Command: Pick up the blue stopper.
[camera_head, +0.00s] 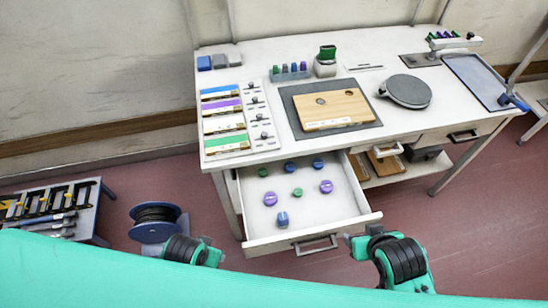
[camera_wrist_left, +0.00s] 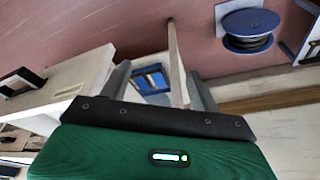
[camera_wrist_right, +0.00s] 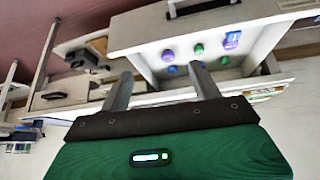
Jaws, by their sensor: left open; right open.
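The open drawer (camera_head: 349,221) under the workbench holds several round stoppers. Three are blue: a taller one (camera_head: 282,219) near the drawer front, one (camera_head: 290,166) at the back middle and one (camera_head: 318,163) at the back right. Purple stoppers (camera_head: 270,198) and green stoppers (camera_head: 297,192) lie among them. My right gripper (camera_wrist_right: 158,84) is open and empty; its wrist view shows the drawer and stoppers beyond its fingers. My left gripper (camera_wrist_left: 160,84) is open and empty, left of the drawer.
The workbench top (camera_head: 237,171) carries a wooden board (camera_head: 340,107), a round grey disc (camera_head: 406,91) and a blue tray (camera_head: 478,80). A cable reel (camera_head: 157,219) and a tool rack (camera_head: 90,230) stand on the floor at left. Clear floor lies right of the drawer.

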